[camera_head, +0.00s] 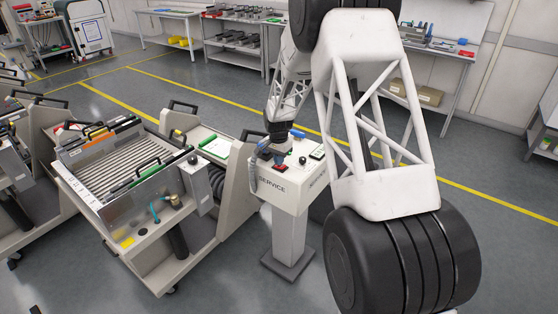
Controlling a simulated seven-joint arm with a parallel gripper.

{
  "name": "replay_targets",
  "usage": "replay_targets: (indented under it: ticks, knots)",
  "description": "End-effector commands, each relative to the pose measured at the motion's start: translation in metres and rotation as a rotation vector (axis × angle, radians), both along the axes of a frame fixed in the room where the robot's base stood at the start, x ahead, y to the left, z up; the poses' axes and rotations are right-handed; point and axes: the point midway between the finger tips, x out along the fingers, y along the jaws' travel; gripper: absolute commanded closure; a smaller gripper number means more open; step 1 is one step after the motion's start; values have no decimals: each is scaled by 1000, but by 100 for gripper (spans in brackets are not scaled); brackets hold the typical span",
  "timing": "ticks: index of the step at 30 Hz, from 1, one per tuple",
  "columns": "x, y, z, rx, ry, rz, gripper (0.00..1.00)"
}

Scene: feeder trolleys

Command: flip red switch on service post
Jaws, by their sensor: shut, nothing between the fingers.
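The service post (289,234) is a pale box on a column with a dark foot plate, marked SERVICE on its front. A small red switch (282,168) sits on its top panel; its position is too small to tell. My gripper (279,158) is shut and points down over the top panel, just behind the red switch. I cannot tell whether its fingertips touch the switch or panel. The gripper and wrist hide part of the panel behind them.
A feeder trolley (148,243) with a roller bed and handles stands close to the left of the post. A dark knob (303,160) and a black-framed label (317,153) are also on the panel. Grey floor is open behind, with benches along the wall.

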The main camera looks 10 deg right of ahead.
Motion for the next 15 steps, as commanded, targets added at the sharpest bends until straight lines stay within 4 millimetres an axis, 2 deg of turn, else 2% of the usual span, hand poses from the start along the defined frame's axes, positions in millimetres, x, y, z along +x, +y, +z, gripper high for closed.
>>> replay_targets:
  ticks: [8,15]
  knots:
    - [3,3,21,0,-3,0,100]
    - [8,8,57,1,-4,0,100]
